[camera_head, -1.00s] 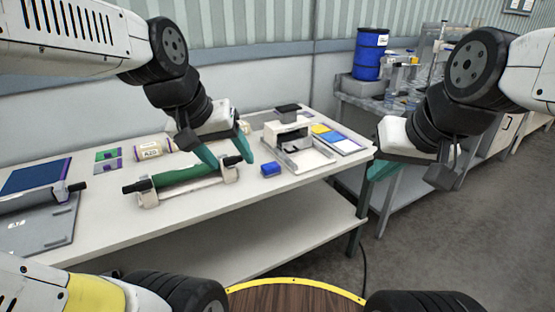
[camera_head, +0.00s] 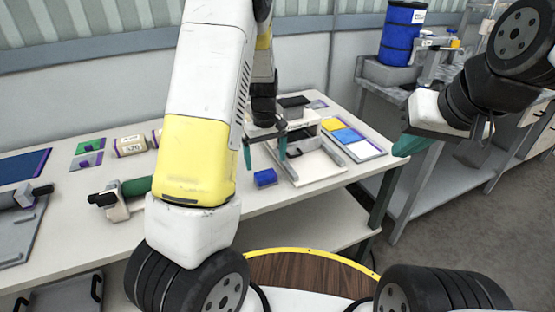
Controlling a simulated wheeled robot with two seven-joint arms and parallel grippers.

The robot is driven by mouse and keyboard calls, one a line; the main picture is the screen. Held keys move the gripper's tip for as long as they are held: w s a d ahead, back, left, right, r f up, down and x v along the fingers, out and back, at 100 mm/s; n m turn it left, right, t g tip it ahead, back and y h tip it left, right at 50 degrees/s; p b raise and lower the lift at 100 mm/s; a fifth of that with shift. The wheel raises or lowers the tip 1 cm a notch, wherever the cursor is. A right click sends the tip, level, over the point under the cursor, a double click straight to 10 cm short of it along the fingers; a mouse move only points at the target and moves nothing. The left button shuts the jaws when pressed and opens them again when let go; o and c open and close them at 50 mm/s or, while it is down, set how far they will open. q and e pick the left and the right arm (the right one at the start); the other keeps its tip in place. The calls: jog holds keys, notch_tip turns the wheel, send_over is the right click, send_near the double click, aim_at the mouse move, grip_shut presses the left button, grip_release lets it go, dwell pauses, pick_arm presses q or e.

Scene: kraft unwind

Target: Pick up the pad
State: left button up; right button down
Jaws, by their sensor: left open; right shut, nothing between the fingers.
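I cannot tell for sure which thing is the pad; a small blue block (camera_head: 265,178) lies alone on the white table (camera_head: 262,202), in front of a white device. My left gripper (camera_head: 265,155) is open, its two teal fingers pointing down just above and behind the blue block in the picture. No contact with the block shows. My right gripper (camera_head: 411,145) is shut and empty, off the table's right end.
Rolls of tape (camera_head: 131,145) and green and grey cards (camera_head: 88,147) lie left. A blue drum (camera_head: 400,35) stands on the side bench.

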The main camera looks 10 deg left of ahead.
aim_at(266, 174)
pick_arm(q)
jog(key=f, duration=0.7)
jog(key=shift+w+a+f, duration=0.2)
jog(key=shift+w, duration=0.05)
jog(key=c, duration=1.5)
jog(key=shift+r, duration=0.8)
notch_tip(266, 174, up, 2)
jog(key=shift+r, duration=0.2)
jog(key=s+d+r, duration=0.1)
jog(key=s, duration=1.5)
jog(key=shift+d, duration=0.4)
